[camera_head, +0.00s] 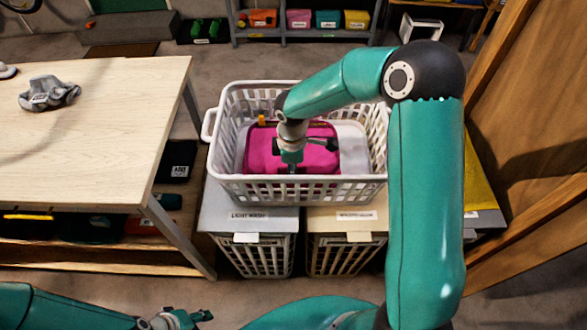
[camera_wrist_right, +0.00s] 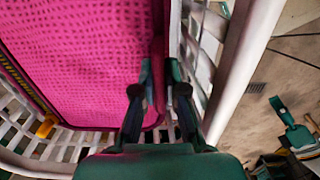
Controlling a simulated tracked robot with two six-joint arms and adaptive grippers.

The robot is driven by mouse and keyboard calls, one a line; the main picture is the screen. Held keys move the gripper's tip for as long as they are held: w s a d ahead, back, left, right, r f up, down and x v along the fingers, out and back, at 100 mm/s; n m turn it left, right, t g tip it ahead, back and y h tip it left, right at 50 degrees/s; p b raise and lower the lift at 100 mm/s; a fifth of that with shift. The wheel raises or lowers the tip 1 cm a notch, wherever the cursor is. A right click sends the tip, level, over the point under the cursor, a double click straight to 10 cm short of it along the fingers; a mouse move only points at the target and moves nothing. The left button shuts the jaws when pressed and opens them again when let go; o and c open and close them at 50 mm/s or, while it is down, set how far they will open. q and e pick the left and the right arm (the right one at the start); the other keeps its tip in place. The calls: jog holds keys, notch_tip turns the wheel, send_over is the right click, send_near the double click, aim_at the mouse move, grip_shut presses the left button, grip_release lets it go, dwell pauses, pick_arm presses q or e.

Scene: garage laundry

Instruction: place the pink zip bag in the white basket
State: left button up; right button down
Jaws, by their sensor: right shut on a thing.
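The pink zip bag (camera_head: 260,155) is within the walls of the white basket (camera_head: 345,182). My right gripper (camera_head: 290,167) reaches down into the basket and is shut on the bag's near edge. In the right wrist view the bag (camera_wrist_right: 80,60) fills the upper left, and my right gripper (camera_wrist_right: 160,82) pinches its edge beside the basket wall (camera_wrist_right: 238,75). Whether the bag rests on the basket floor cannot be told. My left gripper (camera_head: 188,319) is low at the bottom edge of the head view, away from the basket; its fingers are unclear.
The basket stands on two lidded bins, one labelled light wash (camera_head: 248,218). A wooden table (camera_head: 100,130) with a grey cloth (camera_head: 50,93) stands at left. A wooden panel (camera_head: 535,110) is at right. A shelf with coloured bins (camera_head: 300,18) is at the back.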

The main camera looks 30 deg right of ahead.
jog(key=shift+f, duration=0.25)
jog(key=c, duration=1.2)
grip_release()
notch_tip(320, 180, up, 12)
jog(key=shift+s+a+r, duration=0.1)
jog(key=shift+s, duration=0.05)
